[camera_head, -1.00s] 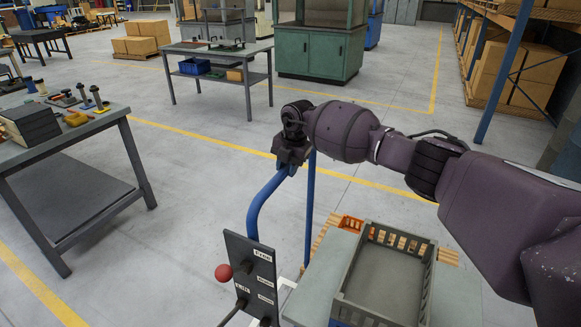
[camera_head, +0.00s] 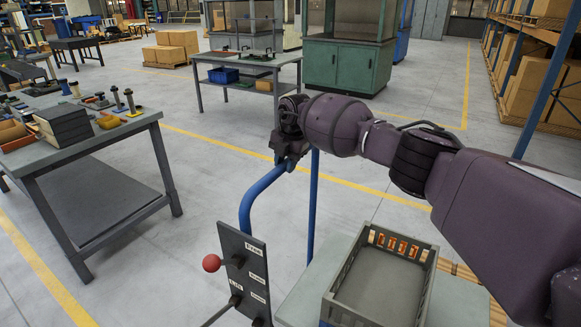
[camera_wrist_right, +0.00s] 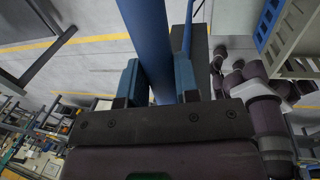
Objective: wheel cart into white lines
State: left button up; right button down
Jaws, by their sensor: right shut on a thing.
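The cart shows by its bent blue tube handle (camera_head: 252,200) and a pale grey top (camera_head: 300,300) at the bottom of the head view. My right gripper (camera_head: 288,163) is shut on the upper part of the blue handle. In the right wrist view the blue tube (camera_wrist_right: 147,35) runs between the two fingers (camera_wrist_right: 157,82). A grey slatted crate (camera_head: 380,275) stands on the cart top. The cart's wheels are hidden or out of frame. I see no white lines on the floor, only yellow ones. My left gripper is out of view.
A workbench with tools (camera_head: 95,140) stands at the left. Another table (camera_head: 247,62) and a green cabinet (camera_head: 340,50) stand farther back. A shelf rack (camera_head: 545,70) with boxes is at the right. A dark panel with a red knob (camera_head: 211,263) is near the handle. Open floor lies between.

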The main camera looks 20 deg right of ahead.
jog(key=shift+w+a+r, duration=0.3)
jog(key=shift+a+r, duration=0.1)
jog(key=shift+r, duration=0.05)
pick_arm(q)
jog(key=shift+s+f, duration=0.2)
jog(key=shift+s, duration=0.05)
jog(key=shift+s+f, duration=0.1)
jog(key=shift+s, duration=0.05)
pick_arm(e)
jog(key=shift+a, duration=0.1)
jog(key=c, duration=1.1)
grip_release()
jog(key=shift+w+a, duration=0.15)
jog(key=shift+w, duration=0.05)
jog(key=shift+o, duration=1.2)
jog(key=shift+w+a+f, duration=0.15)
jog(key=shift+w+f, duration=0.05)
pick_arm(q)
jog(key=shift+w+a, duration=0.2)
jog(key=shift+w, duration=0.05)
pick_arm(e)
jog(key=shift+s, duration=0.1)
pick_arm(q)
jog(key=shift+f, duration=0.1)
pick_arm(e)
jog(key=shift+f, duration=0.1)
